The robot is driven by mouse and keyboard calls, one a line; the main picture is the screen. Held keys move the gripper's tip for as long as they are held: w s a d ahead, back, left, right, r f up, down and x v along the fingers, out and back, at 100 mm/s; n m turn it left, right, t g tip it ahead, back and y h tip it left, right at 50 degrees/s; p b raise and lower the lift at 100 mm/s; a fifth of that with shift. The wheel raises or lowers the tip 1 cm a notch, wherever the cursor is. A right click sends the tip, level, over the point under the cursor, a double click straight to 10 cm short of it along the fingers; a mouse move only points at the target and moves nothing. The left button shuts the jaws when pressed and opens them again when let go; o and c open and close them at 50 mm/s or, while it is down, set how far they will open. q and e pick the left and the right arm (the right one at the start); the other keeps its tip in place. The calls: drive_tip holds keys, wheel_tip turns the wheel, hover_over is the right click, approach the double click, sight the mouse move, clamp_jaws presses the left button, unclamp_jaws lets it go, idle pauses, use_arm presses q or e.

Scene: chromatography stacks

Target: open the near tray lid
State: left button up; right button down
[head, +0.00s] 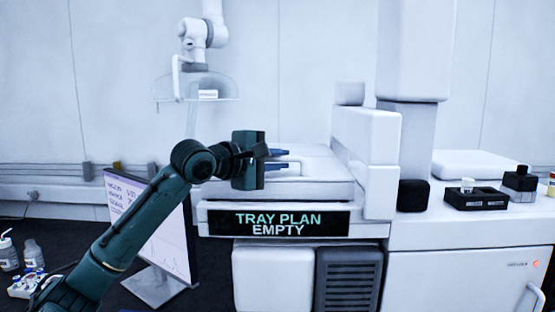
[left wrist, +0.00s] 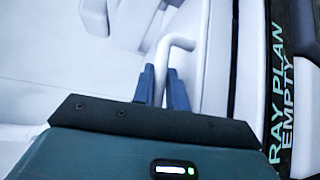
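The near tray lid (head: 318,188) is a flat white slab on top of the white bench unit, above the front sign, and looks closed. Its white bent handle (head: 297,165) stands at the left of the lid and also shows in the left wrist view (left wrist: 178,43). My left gripper (head: 280,160) reaches in from the left, level with the handle. In the left wrist view its two blue fingers (left wrist: 163,86) lie on either side of the handle bar, close against it with little or no gap. My right gripper is not in view.
A black sign (head: 279,223) on the unit's front reads "TRAY PLAN EMPTY". A white block-shaped housing (head: 367,140) rises right of the lid. A monitor (head: 150,225) stands below my left arm. A black rack (head: 476,198) sits on the right counter.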

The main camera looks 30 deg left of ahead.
use_arm(q)
clamp_jaws()
